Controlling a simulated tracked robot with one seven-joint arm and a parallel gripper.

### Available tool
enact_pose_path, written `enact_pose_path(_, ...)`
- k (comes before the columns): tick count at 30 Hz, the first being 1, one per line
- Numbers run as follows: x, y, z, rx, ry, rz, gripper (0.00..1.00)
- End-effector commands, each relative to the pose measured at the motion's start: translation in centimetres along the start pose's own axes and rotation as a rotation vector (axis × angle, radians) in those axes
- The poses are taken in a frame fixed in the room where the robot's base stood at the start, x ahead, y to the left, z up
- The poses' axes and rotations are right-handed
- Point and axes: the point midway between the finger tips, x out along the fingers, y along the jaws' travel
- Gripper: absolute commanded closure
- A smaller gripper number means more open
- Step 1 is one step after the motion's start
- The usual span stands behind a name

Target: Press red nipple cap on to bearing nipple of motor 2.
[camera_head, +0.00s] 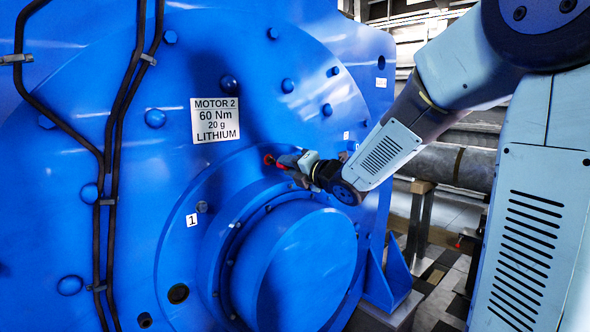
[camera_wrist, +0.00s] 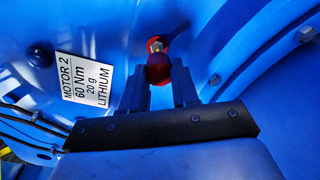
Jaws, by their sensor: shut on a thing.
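My gripper (camera_head: 283,161) is at the blue face of motor 2, right of and below its "MOTOR 2" label (camera_head: 215,120). In the wrist view its two dark fingers (camera_wrist: 158,80) stand either side of the red cap (camera_wrist: 159,68) and are shut on it. Just beyond the cap is the metal bearing nipple (camera_wrist: 157,46), with a red ring or disc (camera_wrist: 153,42) around its base. The cap lies close in front of the nipple; I cannot tell whether they touch. In the head view a small red spot (camera_head: 268,159) shows at the gripper's tip, and the cap is not clearly distinguishable.
The round blue bearing housing (camera_head: 310,255) bulges out below my gripper. Bolt heads (camera_head: 229,83) stand out around the motor face. Dark pipes (camera_head: 112,150) run down the left. A small plate marked "1" (camera_head: 191,220) is at lower left of the gripper.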

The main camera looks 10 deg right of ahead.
Motion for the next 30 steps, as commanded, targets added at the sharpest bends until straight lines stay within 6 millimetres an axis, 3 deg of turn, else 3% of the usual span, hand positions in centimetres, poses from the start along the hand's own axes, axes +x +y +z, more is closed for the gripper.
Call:
enact_pose_path(9,1.5,0.0,0.0,0.001,-0.001,-0.001,0.98)
enact_pose_path(30,1.4,0.2,0.1,0.001,-0.002,0.0,0.98)
